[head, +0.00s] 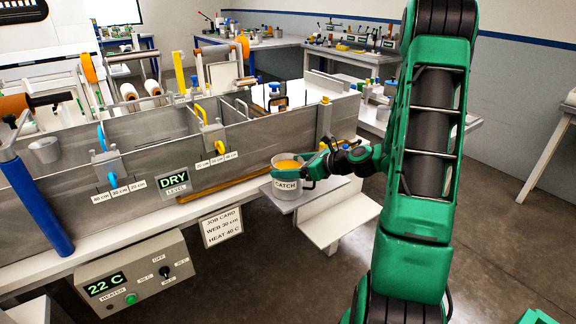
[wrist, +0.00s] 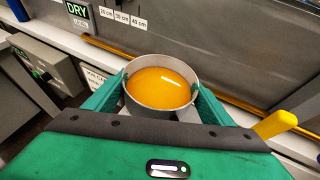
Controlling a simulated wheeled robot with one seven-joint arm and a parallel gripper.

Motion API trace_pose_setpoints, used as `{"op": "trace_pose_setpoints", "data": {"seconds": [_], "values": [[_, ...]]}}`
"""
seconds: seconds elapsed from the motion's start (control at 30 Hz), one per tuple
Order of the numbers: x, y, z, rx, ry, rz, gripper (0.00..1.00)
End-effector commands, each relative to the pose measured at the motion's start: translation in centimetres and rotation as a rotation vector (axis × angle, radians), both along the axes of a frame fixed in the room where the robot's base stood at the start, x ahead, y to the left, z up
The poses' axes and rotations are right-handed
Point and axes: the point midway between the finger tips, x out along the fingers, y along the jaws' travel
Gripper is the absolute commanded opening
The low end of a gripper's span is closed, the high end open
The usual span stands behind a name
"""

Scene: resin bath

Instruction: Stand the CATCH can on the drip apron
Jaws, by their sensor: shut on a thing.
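The CATCH can (head: 286,181) is a grey metal can with a white label and orange liquid inside. It is upright at the front of the steel bath, on or just above the drip apron (head: 268,190), a small pale shelf; I cannot tell whether its base touches. My gripper (head: 298,170) reaches in from the right and is shut on the can. In the wrist view the can (wrist: 160,92) sits between the two green fingers (wrist: 162,85), one on each side of its rim. The can's base is hidden in the wrist view.
The steel bath (head: 130,200) stands behind the can, with a DRY level display (head: 174,181). A heater box (head: 130,275) reading 22 C and a job card (head: 222,226) are at the front.

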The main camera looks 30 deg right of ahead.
Motion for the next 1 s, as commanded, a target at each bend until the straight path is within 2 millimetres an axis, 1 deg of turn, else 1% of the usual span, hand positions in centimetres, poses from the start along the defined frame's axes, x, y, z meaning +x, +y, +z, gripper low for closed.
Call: {"op": "trace_pose_setpoints", "data": {"seconds": [0.13,0.17,0.2,0.23,0.57,0.63,0.77,1.0], "values": [[0.1,0.0,0.0,0.001,-0.003,0.0,0.14],[0.0,0.0,-0.2,0.001,0.0,0.0,0.81],[0.0,0.0,-0.2,0.0,0.0,0.0,0.9],[0.0,0.0,-0.2,0.0,0.0,0.0,0.95],[0.0,0.0,0.0,0.0,0.0,-0.001,0.95],[-0.3,-0.3,0.2,0.0,0.001,-0.002,0.95],[-1.8,-1.0,0.8,-0.002,0.001,-0.005,0.95],[-5.9,-2.9,2.7,-0.002,0.0,-0.007,0.95]]}}
